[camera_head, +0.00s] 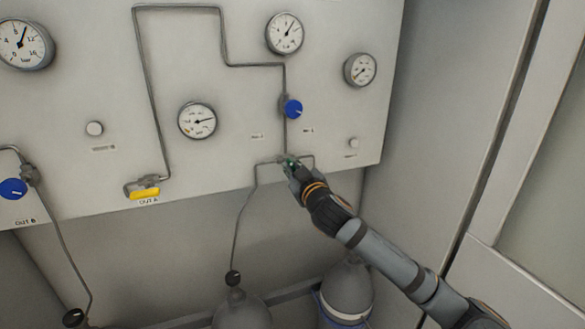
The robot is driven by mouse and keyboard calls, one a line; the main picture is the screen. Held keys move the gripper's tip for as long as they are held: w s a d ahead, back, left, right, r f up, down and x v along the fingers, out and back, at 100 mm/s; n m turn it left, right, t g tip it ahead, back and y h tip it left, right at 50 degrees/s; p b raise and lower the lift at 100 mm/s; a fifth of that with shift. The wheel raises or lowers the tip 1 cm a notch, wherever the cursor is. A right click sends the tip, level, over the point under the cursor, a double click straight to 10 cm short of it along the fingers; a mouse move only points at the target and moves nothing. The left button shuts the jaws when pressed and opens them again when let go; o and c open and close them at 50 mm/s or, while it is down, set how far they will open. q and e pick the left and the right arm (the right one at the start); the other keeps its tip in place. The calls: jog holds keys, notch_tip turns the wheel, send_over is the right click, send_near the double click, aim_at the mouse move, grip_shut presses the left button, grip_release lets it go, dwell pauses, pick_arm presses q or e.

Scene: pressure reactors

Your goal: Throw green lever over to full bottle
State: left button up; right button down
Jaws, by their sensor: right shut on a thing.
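The green lever (289,162) sits on the pipe junction at the lower edge of the white panel, and only a small green part shows. My right gripper (292,168) is shut on it, and its fingers hide most of the lever, so I cannot tell which way it points. Two grey gas bottles stand below the panel: a left bottle (241,310) and a right bottle (347,285). Pipes run from the junction to both sides. I cannot tell from the bottles themselves which is full. My left gripper is not in view.
Above the lever is a blue knob (292,108). A yellow lever (145,193) and another blue knob (13,188) are at left. Several gauges, among them a middle one (197,121), are on the panel (230,165). A cabinet wall (450,110) stands at right.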

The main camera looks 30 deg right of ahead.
jog(key=shift+r+n+p, duration=0.1)
jog(key=shift+n+p, duration=0.25)
jog(key=shift+n, duration=0.45)
jog(key=n, duration=0.2)
jog(key=shift+a+n, duration=0.1)
jog(key=shift+n, duration=0.3)
jog(key=c, duration=1.4)
grip_release()
notch_tip(320, 180, up, 10)
jog(key=shift+f, duration=0.15)
